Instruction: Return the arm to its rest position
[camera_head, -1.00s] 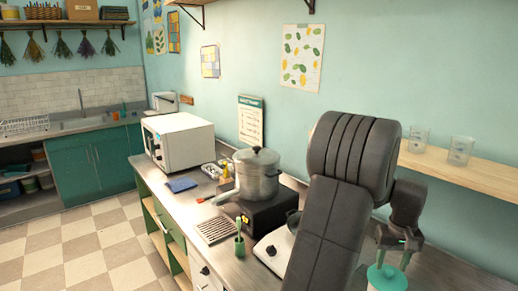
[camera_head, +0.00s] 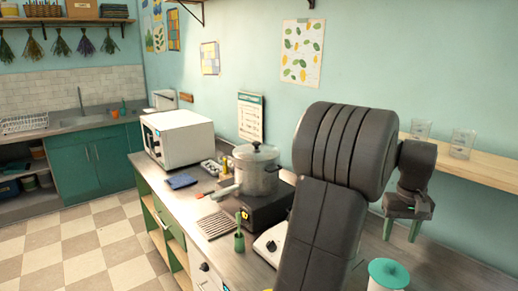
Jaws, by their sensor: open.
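My arm rises from the bottom of the view, with its large dark elbow in front of the counter. My gripper (camera_head: 402,231) points down at the right, below the wall shelf. Its two green-tipped fingers are apart with nothing between them. A container with a teal lid (camera_head: 388,273) stands on the counter at the lower right, below the gripper and clear of it. Part of the counter behind my arm is hidden.
A steel pot (camera_head: 257,172) sits on a dark hot plate (camera_head: 262,208). A white microwave (camera_head: 178,139) stands further left. The shelf (camera_head: 475,162) holds glass beakers (camera_head: 461,143) close above my gripper.

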